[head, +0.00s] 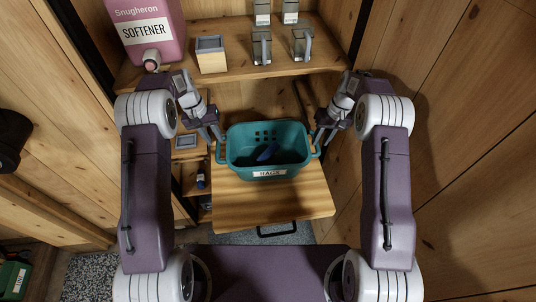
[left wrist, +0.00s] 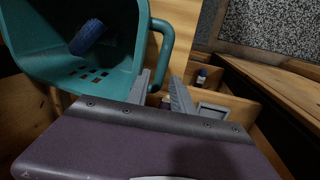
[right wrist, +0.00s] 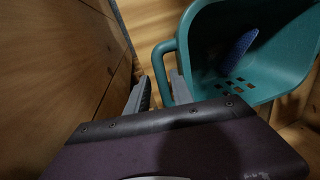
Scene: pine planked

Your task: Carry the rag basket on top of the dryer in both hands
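The teal rag basket (head: 290,157), with a label reading RAGS, stands upright on a light wooden board (head: 270,205) in the head view. A dark blue item (head: 267,152) lies inside it. My left gripper (head: 216,138) is at the basket's left handle; in the left wrist view its fingers (left wrist: 160,78) are apart, near the handle (left wrist: 166,45). My right gripper (head: 318,139) is at the right handle; in the right wrist view its fingers (right wrist: 160,80) are apart, with the handle (right wrist: 157,62) between or just beyond them. Finger contact is not clear. I cannot identify a dryer.
A black pull handle (head: 277,233) is below the board's front edge. A wooden wall (head: 455,130) is close on the right.

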